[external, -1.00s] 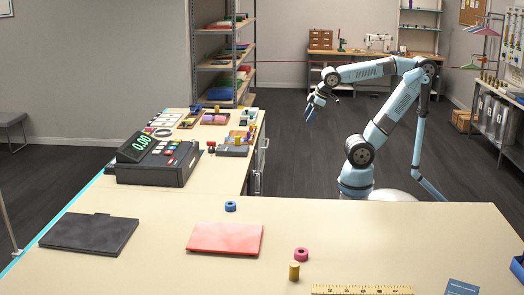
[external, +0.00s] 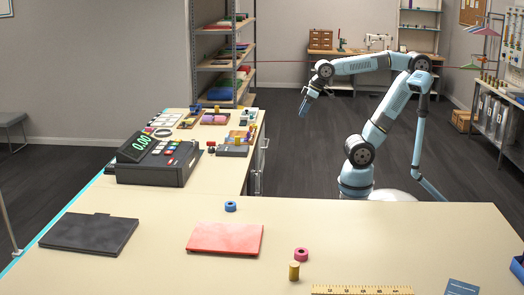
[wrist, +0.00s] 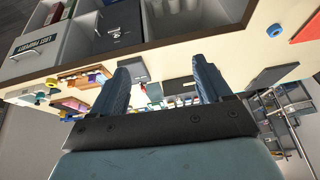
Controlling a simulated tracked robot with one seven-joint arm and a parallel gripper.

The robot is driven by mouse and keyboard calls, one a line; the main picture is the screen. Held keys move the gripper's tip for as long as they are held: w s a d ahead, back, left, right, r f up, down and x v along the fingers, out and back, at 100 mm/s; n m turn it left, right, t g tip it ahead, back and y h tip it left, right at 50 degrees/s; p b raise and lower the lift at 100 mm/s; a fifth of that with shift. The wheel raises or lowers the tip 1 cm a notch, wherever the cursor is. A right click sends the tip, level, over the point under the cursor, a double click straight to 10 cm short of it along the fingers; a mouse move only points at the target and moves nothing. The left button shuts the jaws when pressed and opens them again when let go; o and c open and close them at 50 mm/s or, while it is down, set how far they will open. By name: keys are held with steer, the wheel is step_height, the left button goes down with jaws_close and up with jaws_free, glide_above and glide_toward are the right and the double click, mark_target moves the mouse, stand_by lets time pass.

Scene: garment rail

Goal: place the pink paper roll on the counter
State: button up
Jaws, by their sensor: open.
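A small pink roll (external: 301,254), ring-shaped with a dark hole, lies on the near part of the counter (external: 390,228) in the external view. It is just behind a mustard-coloured cylinder (external: 294,271). I cannot pick the roll out for sure in the wrist view. My gripper (external: 304,108) is beyond the counter, in the air over the dark floor, pointing down and far from the roll. In the wrist view my gripper (wrist: 165,70) has its two fingers apart, with nothing between them. The counter (wrist: 235,55) shows past the fingers there.
A blue roll (external: 230,206), red folder (external: 226,238), black folder (external: 88,233) and yellow ruler (external: 362,290) lie on the counter. A cash register (external: 155,160) stands on the left wing, with small trays behind it. Bare counter lies right of the red folder.

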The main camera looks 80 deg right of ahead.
steer(key=w+a+r+g, duration=0.1)
steer(key=w+a+r, duration=0.1)
steer(key=w+a, duration=0.45)
steer(key=w+a+r+g+y, duration=0.1)
steer(key=w+a, duration=0.3)
steer(key=a, duration=0.6)
steer(key=w+a+r+g, duration=0.1)
steer(key=w+a+r, duration=0.1)
steer(key=w+a, duration=0.5)
steer(key=s+a+f+m+g, duration=0.1)
steer(key=a+f, duration=0.1)
steer(key=a, duration=0.8)
steer(key=s+a+f, duration=0.1)
steer(key=a, duration=0.9)
steer(key=m+g+h, duration=0.1)
steer(key=h, duration=0.1)
glide_above(301, 251)
steer(key=f, duration=2.1)
steer(key=shift+s+f, duration=0.2)
steer(key=shift+s, duration=0.05)
steer(key=shift+w+f, duration=0.2)
steer(key=shift+f, duration=2.8)
